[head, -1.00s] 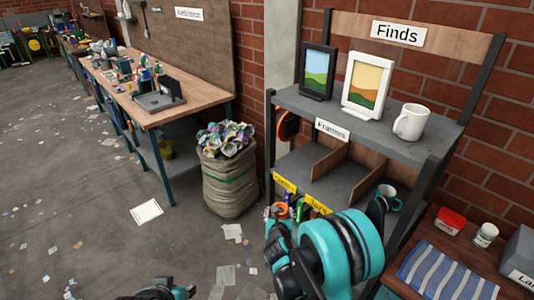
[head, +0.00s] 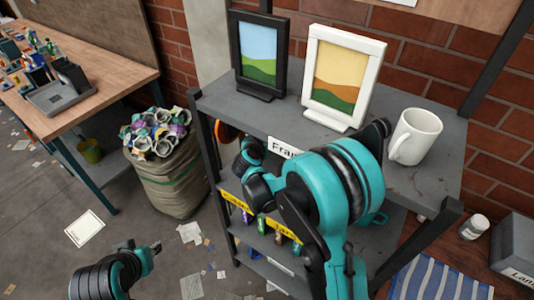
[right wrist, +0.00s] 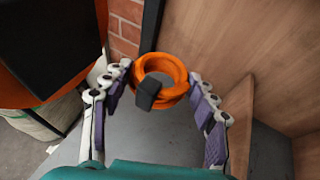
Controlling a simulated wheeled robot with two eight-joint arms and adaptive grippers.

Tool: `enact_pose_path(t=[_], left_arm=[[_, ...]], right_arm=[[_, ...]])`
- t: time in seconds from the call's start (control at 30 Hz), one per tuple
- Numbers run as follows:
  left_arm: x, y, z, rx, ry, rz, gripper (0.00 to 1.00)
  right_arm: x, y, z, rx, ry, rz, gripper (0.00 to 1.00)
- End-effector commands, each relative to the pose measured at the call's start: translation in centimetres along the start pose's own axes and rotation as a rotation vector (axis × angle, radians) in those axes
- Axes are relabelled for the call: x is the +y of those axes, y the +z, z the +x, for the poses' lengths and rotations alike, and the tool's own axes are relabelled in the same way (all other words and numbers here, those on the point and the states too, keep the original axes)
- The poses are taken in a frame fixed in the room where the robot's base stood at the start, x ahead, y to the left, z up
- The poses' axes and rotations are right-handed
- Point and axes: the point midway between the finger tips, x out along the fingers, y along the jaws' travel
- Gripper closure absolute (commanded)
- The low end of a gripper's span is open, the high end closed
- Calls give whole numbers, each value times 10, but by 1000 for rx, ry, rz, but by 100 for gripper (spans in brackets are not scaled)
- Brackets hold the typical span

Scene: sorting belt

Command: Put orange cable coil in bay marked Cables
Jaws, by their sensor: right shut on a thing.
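The orange cable coil (right wrist: 176,68) is between the fingers of my right gripper (right wrist: 160,76) in the right wrist view, with a dark block across its front. The gripper is shut on it, over the grey shelf (right wrist: 120,137) of a bay with wooden panels.
The upper shelf (head: 410,185) holds a black picture frame (head: 258,55), a white picture frame (head: 338,78) and a white mug (head: 415,136). A wooden divider (right wrist: 225,125) stands right of the coil.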

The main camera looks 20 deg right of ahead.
Motion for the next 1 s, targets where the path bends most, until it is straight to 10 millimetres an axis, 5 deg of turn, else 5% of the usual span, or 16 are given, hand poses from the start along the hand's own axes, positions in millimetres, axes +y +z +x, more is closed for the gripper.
enact_pose_path(t=[0.23,0.67,1.0], left_arm=[[0,12,17,0,0,0,71],[0,23,32,0,0,0,71],[0,24,33,0,0,0,71]], right_arm=[[-2,-42,18,-1,-5,2,74],[-1,-87,37,-1,-4,2,74],[-2,-91,38,-2,-4,2,74]])
